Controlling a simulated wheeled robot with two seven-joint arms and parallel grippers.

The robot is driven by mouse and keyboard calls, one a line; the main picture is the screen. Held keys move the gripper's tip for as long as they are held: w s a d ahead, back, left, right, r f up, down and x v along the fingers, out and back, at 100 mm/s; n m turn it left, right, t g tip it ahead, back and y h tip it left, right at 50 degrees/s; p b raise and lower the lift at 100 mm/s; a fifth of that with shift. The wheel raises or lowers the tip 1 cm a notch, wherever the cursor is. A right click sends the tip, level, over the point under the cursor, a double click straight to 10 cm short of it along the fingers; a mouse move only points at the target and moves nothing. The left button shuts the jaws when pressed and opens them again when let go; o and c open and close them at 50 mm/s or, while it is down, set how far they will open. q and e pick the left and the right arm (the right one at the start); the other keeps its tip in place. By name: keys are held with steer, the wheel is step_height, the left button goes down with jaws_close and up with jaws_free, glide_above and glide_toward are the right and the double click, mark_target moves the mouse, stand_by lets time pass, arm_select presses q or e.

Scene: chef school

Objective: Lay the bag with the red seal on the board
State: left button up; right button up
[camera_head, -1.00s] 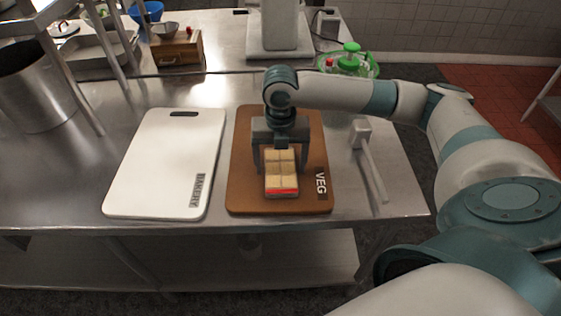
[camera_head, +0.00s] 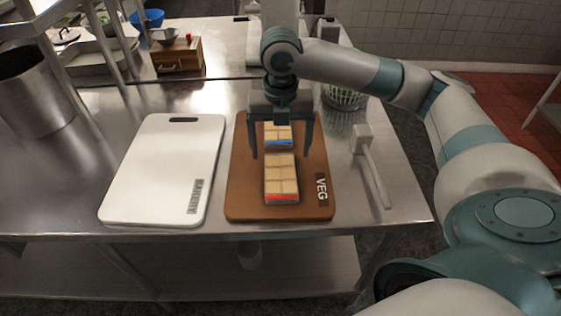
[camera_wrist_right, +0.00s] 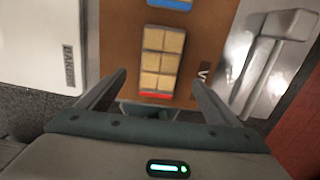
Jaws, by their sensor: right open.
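The bag with the red seal (camera_head: 281,177), with pale square pieces showing in it, lies flat on the brown VEG board (camera_head: 240,190). It also shows in the right wrist view (camera_wrist_right: 161,62), its red end toward the gripper. A similar bag with a blue seal (camera_head: 277,135) lies behind it on the same board. My right gripper (camera_head: 281,153) is open and empty above the bags, its fingers to either side and apart from them. Its fingers also show in the right wrist view (camera_wrist_right: 158,79). My left gripper is not in view.
A white BAKERY board (camera_head: 165,165) lies empty to the left. A mallet-like tool (camera_head: 370,165) lies right of the brown board, near the table's right edge. A steel pot (camera_head: 35,95) stands at the left. A wooden box (camera_head: 176,55) stands farther back.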

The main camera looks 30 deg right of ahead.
steer(key=shift+r+b, duration=0.3)
steer(key=shift+r, duration=1.8)
